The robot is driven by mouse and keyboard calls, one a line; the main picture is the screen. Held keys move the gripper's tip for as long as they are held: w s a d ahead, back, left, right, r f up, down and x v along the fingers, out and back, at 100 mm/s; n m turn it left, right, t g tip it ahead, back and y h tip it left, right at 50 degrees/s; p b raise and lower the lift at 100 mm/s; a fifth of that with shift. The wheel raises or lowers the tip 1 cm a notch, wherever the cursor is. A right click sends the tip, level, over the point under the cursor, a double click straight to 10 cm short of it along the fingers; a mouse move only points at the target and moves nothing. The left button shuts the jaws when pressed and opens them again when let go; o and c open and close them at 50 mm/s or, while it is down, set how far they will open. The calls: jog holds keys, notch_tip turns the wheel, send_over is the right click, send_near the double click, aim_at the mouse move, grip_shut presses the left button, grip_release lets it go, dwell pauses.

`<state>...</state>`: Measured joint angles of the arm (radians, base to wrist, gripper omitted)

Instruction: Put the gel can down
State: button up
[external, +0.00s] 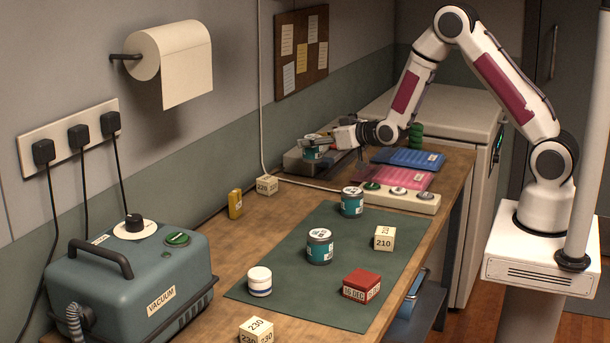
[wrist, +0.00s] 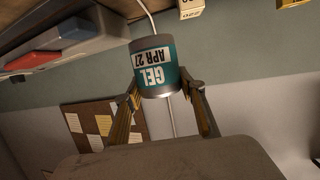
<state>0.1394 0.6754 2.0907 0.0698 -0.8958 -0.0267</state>
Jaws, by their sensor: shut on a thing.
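The gel can (wrist: 157,65) is teal and grey with a white label reading GEL APR 27. In the wrist view it sits between the two fingers of my gripper (wrist: 160,105), which is shut on it. In the external view the can (external: 311,148) is at the far end of the workbench, at or just above a dark grey device (external: 300,165). My gripper (external: 322,143) reaches it from the right. I cannot tell whether the can's base touches anything.
Two similar teal cans (external: 352,203) (external: 320,247), a white jar (external: 260,281), a red block (external: 361,286) and a 210 cube (external: 384,238) stand on the green mat (external: 290,265). A switch strip (external: 420,203), with pink and blue folders (external: 408,158) behind it, lies right of the device.

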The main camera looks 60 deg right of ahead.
dwell(0.4)
jog(key=a+n+y, duration=0.5)
jog(key=a+y, duration=0.1)
jog(key=a, duration=3.8)
jog(key=shift+r+y, duration=0.15)
jog(key=shift+y, duration=0.15)
notch_tip(320, 180, down, 6)
jog(key=shift+f, duration=2)
jog(key=shift+f, duration=0.1)
